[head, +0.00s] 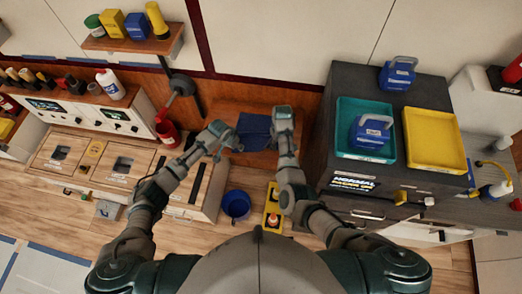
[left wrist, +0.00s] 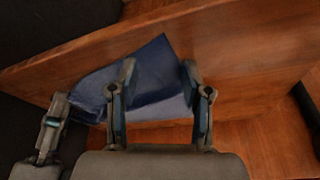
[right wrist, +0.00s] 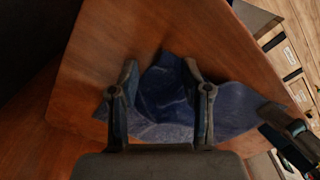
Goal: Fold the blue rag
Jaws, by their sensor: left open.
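The blue rag (head: 254,131) lies on a brown wooden surface (head: 213,113) between my two grippers in the head view. In the left wrist view the rag (left wrist: 150,75) looks creased, with one pointed corner standing out. My left gripper (head: 228,143) is at the rag's left side, its fingers apart with rag visible between them. My right gripper (head: 283,113) is over the rag's right side. In the right wrist view its fingers are apart, with bunched rag (right wrist: 165,95) showing between them. I cannot tell whether the fingers touch the cloth.
A dark cabinet (head: 345,100) with a teal tray (head: 350,110) and a yellow tray (head: 432,138) stands to the right. A panelled counter (head: 120,165) is at left. A blue bucket (head: 236,204) and a yellow item (head: 272,208) are on the floor in front. A plunger (head: 182,86) stands behind left.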

